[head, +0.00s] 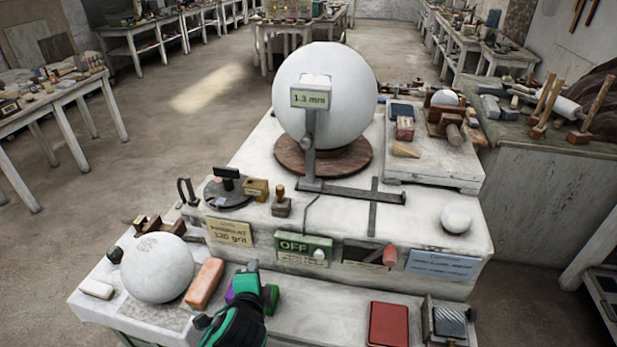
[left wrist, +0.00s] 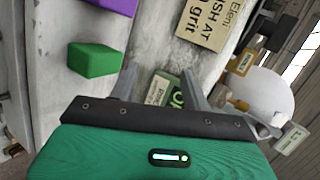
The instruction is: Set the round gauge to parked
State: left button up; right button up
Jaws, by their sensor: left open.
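The gauge (head: 311,97) has a small display reading about 1.3 mm on an upright grey post. The post rises from a dark bar (head: 365,194) on the pale bench, in front of a large white sphere (head: 338,85) on a round wooden base. In the left wrist view the display (left wrist: 292,138) and sphere (left wrist: 262,97) show at the right. My left gripper (head: 252,267) is low at the bench front, well below the gauge. In the left wrist view its two grey fingers (left wrist: 160,82) are spread, with nothing seen held. My right gripper is not in view.
A plaster sphere (head: 157,267) and orange brick (head: 204,283) are at left. A red pad (head: 388,324) is at right.

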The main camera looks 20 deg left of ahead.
pick_arm(q)
jog(key=w+d+r+m+t+y, duration=0.1)
jog(key=w+d+r+m+t, duration=0.1)
jog(key=w+r+m+t, duration=0.6)
jog(key=m+t+h, duration=0.2)
jog(key=m+h, duration=0.1)
jog(key=m, duration=0.8)
send_near(309, 135)
jog(key=p+x, duration=0.1)
jog(key=x, duration=0.2)
jog(key=p+x, duration=0.2)
jog(key=x, duration=0.1)
jog(key=f+p+x, duration=0.1)
jog(key=p+x, duration=0.1)
jog(key=x, duration=0.1)
jog(key=shift+w+a+r, duration=0.15)
jog(key=shift+w+a, duration=0.05)
jog(key=shift+w, duration=0.3)
jog(key=shift+w+r, duration=0.1)
jog(key=shift+w, duration=0.35)
grip_shut()
